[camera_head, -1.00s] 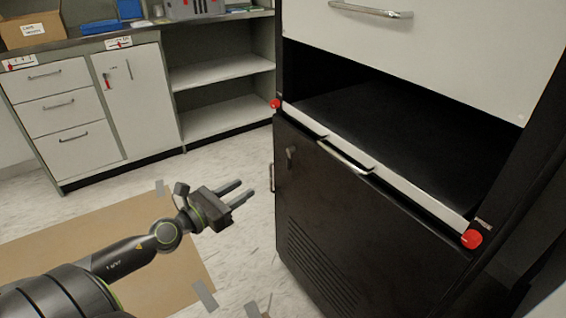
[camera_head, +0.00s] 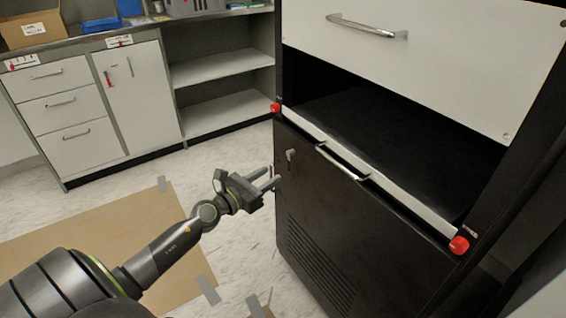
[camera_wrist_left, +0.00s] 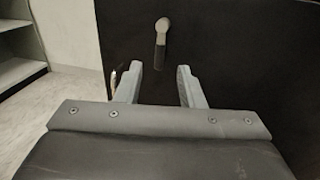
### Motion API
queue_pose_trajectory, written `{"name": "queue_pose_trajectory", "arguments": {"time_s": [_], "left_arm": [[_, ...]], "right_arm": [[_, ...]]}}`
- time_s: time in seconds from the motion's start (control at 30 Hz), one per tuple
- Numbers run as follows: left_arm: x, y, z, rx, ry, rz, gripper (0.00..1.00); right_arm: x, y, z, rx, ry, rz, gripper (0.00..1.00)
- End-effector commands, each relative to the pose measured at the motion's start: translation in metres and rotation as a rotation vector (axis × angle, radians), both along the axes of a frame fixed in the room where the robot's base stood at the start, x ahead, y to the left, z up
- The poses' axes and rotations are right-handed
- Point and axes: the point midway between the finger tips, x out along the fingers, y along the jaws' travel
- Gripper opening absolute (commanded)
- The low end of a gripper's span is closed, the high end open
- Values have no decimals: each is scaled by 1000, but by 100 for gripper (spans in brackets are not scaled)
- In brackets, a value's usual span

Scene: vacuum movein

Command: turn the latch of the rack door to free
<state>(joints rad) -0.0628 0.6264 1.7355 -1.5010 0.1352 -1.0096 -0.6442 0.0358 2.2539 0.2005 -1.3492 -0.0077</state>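The rack door (camera_head: 322,222) is the black lower front of the rack, with vent slots low on it. Its latch (camera_head: 290,156) is a small grey lever near the door's upper left. In the left wrist view the latch (camera_wrist_left: 161,45) hangs with its lever pointing down, ahead of the fingertips. My left gripper (camera_head: 272,178) is just left of and below the latch in the head view. In the left wrist view my left gripper (camera_wrist_left: 160,68) is open, with a clear gap between its fingers and nothing in it. My right gripper is not in view.
A silver bar handle (camera_head: 342,162) and red knobs (camera_head: 459,245) sit along the shelf edge above the door. A white drawer (camera_head: 430,50) is higher up. White cabinets (camera_head: 135,90) stand behind at left. Brown cardboard (camera_head: 100,240) lies on the floor.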

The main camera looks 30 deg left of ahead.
Motion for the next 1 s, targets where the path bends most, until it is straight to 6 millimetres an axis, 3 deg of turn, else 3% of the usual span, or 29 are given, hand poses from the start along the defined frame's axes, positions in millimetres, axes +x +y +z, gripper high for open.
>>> {"name": "queue_pose_trajectory", "arguments": {"time_s": [0.2, 0.4, 0.8, 1.0], "left_arm": [[38, -8, 1, -3, 0, -1, 35], [59, -12, -1, -2, 0, 0, 35], [65, -13, -1, -1, 1, -1, 35], [65, -13, -1, -1, 1, -1, 10]], "right_arm": [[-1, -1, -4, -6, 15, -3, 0], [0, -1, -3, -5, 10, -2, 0], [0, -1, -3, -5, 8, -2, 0], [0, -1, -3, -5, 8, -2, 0]]}}
